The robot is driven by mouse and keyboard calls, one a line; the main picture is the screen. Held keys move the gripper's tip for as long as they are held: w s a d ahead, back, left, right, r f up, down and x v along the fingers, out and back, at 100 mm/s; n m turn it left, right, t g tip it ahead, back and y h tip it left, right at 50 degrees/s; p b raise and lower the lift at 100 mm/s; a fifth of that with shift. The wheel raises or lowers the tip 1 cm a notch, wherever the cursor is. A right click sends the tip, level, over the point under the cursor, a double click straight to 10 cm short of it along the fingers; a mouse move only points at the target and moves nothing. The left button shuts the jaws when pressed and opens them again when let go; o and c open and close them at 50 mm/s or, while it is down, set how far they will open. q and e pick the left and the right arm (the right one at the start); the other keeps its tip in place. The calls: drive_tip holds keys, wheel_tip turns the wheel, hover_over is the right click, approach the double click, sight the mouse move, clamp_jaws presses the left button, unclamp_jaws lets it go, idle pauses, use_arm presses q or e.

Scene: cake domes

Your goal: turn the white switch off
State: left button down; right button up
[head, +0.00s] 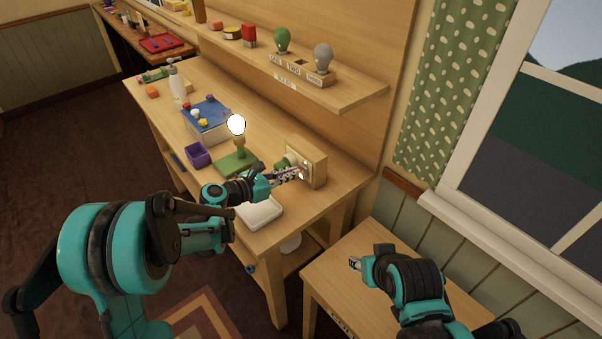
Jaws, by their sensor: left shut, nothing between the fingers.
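A wooden box (318,164) stands at the right end of the workbench. A small pale part, probably the white switch, is on its front face, mostly hidden by my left gripper. My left gripper (301,174) is shut and empty, its fingertips at or very close to that face; I cannot tell whether they touch. The switch's position cannot be made out. A bulb (236,125) on a green base (236,163) glows bright white left of the box. My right gripper (355,263) is low over the side table, away from the box; its fingers are too small to read.
A purple bin (198,155), a blue-topped box (207,120) and a white bottle (178,85) stand farther left. A shelf (340,95) with green and grey bulbs overhangs the bench's back.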

use_arm(q)
drive_tip(key=shift+w+d, duration=0.35)
drive_tip(key=shift+d, duration=0.15)
idle(0.9)
drive_tip(key=shift+s+a+b, duration=0.2)
drive_tip(key=shift+s+a, duration=0.7)
drive_tip(key=shift+a, duration=0.35)
drive_tip(key=shift+s+a+b, duration=0.15)
drive_tip(key=shift+s+a, duration=0.75)
drive_tip(key=shift+a, duration=0.3)
drive_tip(key=v, duration=1.2)
drive_tip(key=s+a+f+m+g+y, duration=0.1)
drive_tip(key=s+a+m+y, duration=0.2)
drive_tip(key=s+m+y, duration=0.3)
drive_tip(key=s+a+f+m+y, duration=0.2)
drive_tip(key=s+m+y, duration=0.4)
drive_tip(key=s+m, duration=0.7)
drive_tip(key=a+m, duration=0.1)
drive_tip(key=m, duration=0.5)
drive_tip(key=shift+s+g, duration=0.4)
